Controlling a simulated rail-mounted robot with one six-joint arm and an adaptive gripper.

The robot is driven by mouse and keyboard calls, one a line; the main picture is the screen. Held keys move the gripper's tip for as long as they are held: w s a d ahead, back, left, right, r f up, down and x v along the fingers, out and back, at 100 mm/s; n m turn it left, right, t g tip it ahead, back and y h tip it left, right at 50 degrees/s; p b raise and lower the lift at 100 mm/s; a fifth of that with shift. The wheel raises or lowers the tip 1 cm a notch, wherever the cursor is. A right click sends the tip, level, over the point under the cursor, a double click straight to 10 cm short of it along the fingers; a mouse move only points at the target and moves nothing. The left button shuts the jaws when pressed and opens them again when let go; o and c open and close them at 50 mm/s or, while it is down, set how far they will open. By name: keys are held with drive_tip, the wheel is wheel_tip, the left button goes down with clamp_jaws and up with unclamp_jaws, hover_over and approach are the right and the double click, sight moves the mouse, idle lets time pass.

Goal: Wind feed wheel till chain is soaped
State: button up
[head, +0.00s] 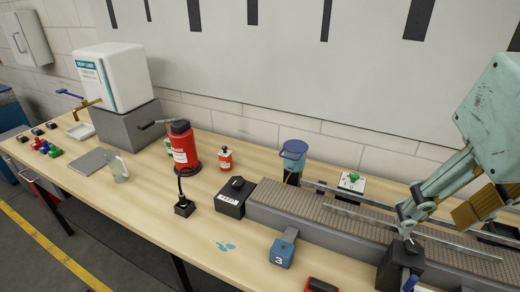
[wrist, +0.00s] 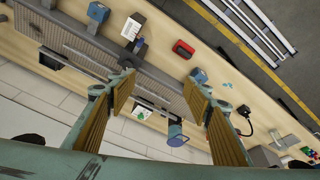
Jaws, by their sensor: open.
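The tan slatted chain (head: 300,207) runs along the grey conveyor (head: 275,218) on the bench; it also shows in the wrist view (wrist: 90,47). Whether soap lies on it cannot be told. A dark block (head: 398,266) with a blue part (head: 411,282) stands at the conveyor's near side; it shows beyond my fingers in the wrist view (wrist: 133,58). I cannot single out a feed wheel. My gripper (head: 432,218) is above the conveyor at the right, behind the block in the picture. In the wrist view its fingers (wrist: 175,92) are wide apart with nothing between them.
A blue pot (head: 293,160) and a green-button box (head: 352,183) stand behind the conveyor. A black box (head: 236,197), red bottle (head: 184,148) and small orange bottle (head: 225,159) stand left. A blue block marked 3 (head: 281,253) is in front. The bench's front left is mostly clear.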

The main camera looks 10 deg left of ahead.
drive_tip(key=w+a+r+n+g+p, duration=0.15)
drive_tip(key=w+a+n, duration=0.45)
drive_tip(key=w, duration=0.8)
drive_tip(key=n+g+p, duration=0.2)
drive_tip(key=n+p, duration=0.3)
drive_tip(key=n, duration=0.7)
hover_over(236, 180)
wheel_tip(236, 180, down, 20)
drive_tip(key=shift+r, duration=0.1)
drive_tip(key=shift+s, duration=0.1)
drive_tip(key=shift+f, duration=6.85)
